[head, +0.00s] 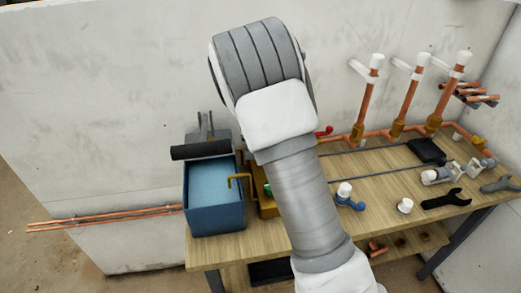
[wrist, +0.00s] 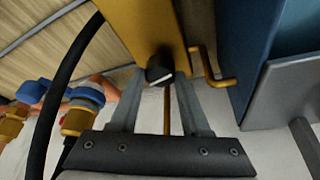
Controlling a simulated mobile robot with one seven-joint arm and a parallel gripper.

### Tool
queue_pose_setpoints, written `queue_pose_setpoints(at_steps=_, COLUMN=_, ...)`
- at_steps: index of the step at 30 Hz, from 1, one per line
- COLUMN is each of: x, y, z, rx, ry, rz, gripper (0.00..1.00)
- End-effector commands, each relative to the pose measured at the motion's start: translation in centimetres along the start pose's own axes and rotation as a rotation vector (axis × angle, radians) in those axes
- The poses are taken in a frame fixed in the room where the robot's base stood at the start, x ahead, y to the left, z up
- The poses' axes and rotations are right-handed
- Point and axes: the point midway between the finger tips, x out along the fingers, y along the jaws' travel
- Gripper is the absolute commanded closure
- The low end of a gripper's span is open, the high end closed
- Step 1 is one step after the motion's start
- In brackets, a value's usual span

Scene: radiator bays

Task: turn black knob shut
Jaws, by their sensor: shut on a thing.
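The black knob (wrist: 159,73) shows in the wrist view on the end of a yellow block (wrist: 140,28); it has a pale mark on its face. My gripper (wrist: 160,78) has its two grey fingers on either side of the knob, shut on it. In the head view, the yellow block (head: 265,209) stands on the bench beside the blue tank (head: 214,211), partly behind my arm. The knob and my gripper are hidden behind my arm there.
A bent brass pipe (wrist: 212,70) sits close beside the fingers. A black hose (wrist: 57,98) curves past the other side, near blue-and-brass valves (wrist: 85,108). Copper risers (head: 364,100), a wrench (head: 447,199) and fittings occupy the bench's right side.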

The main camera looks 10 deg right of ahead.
Motion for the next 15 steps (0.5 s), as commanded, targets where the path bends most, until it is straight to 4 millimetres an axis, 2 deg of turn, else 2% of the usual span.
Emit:
queue_pose_setpoints(at_steps=6, x=-0.04, y=-0.14, z=0.04, rx=0.151, ry=-0.002, rz=0.065, gripper=1.00)
queue_pose_setpoints(at_steps=15, x=0.01, y=-0.18, z=0.03, rx=0.280, ry=-0.003, rz=0.117, gripper=1.00)
